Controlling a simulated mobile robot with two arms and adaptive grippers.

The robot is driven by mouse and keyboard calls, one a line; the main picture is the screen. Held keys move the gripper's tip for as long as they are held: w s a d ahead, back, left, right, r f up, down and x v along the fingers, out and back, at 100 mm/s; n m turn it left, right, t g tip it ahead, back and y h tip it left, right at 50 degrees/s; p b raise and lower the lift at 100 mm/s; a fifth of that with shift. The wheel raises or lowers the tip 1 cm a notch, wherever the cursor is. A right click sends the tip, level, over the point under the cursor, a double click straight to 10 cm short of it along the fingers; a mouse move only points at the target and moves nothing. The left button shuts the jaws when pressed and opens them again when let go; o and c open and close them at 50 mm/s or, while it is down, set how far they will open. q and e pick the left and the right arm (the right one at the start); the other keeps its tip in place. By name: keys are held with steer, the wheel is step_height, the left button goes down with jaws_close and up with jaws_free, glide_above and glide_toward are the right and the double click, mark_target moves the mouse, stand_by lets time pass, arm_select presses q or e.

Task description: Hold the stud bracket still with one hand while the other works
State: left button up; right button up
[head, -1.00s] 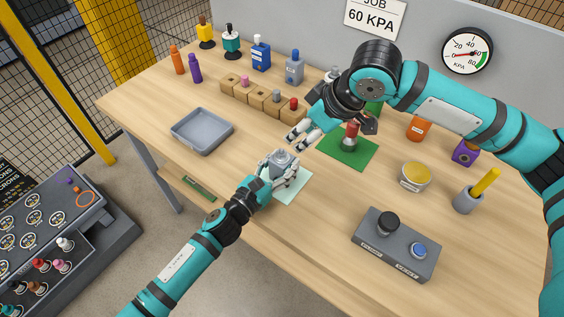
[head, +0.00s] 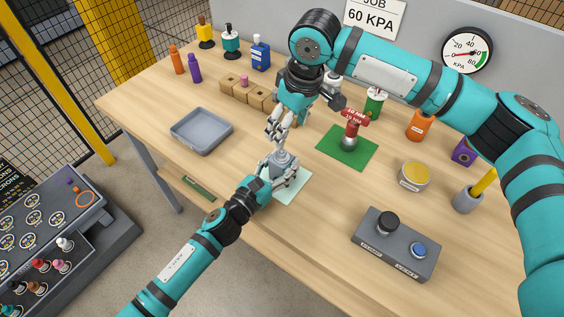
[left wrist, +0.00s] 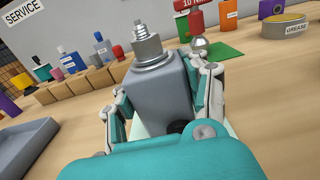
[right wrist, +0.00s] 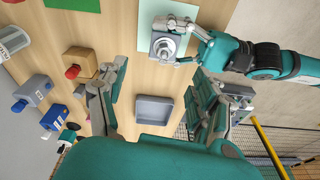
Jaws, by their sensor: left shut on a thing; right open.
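The stud bracket (left wrist: 160,92) is a grey block with a threaded metal stud and nut-like rings on top. It stands upright on a pale mat (head: 299,186) near the table's front edge. My left gripper (head: 279,170) is shut on the bracket, one finger on each side. My right gripper (head: 279,127) is open and empty, just above and behind the bracket in the head view. In the right wrist view the bracket (right wrist: 163,44) lies beyond the open fingers, apart from them.
A grey tray (head: 202,131) lies to the left. A wooden block rack (head: 238,88) is behind. A yellow grease tin (head: 414,175) and a control box (head: 396,243) stand to the right.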

mark_target(282, 150)
steer(key=shift+w+a+r+m+g+h, duration=0.1)
steer(key=shift+a+r+m+g+h, duration=0.15)
steer(key=shift+a+h, duration=0.25)
steer(key=shift+w+a+r+m+g+h, duration=0.1)
steer(key=shift+a+m+g+h, duration=0.05)
steer(key=shift+a+g+h, duration=0.25)
steer(key=shift+s+f, duration=0.1)
steer(key=shift+f, duration=4.4)
steer(key=shift+c, duration=0.2)
jaws_close()
